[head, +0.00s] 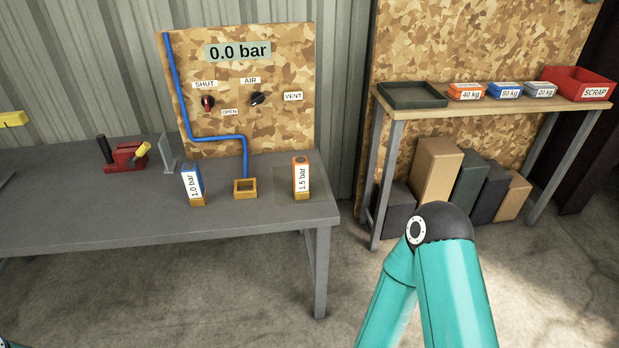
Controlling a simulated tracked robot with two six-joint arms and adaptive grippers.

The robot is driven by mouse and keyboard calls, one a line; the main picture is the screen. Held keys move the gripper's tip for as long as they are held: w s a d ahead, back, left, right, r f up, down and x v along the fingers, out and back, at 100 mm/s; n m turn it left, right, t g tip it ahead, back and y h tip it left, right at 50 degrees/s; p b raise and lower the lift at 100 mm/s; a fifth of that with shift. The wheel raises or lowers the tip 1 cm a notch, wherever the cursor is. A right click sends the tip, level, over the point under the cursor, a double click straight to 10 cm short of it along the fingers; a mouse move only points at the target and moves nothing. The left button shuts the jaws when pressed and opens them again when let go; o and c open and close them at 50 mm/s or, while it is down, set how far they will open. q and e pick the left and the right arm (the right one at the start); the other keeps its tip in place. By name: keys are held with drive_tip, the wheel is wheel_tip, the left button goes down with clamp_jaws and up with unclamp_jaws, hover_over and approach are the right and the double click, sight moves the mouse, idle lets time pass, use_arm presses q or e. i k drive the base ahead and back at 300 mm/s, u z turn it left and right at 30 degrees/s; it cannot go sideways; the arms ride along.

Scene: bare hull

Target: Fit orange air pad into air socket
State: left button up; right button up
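The orange air pad (301,177), labelled 1.5 bar, stands upright near the right end of the grey workbench, on a thin square mat (318,190). The air socket (245,189) is a small square orange-yellow frame on the bench to its left. A blue hose (215,137) runs down the board to the socket, and the socket looks empty. A blue pad (192,184), labelled 1.0 bar, stands left of the socket. Neither of my grippers shows in the head view.
The panel (270,130) behind reads 0.0 bar and carries SHUT/OPEN (208,103) and AIR/VENT (257,98) knobs. A red clamp-like device (125,158) sits left on the workbench (80,207). A shelf table (500,108) at right holds a dark tray, labelled blocks and a red scrap bin.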

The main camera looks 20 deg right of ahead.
sight(60, 199)
drive_tip(key=z, duration=0.35)
drive_tip(key=i, duration=1.15)
drive_tip(key=u, duration=0.45)
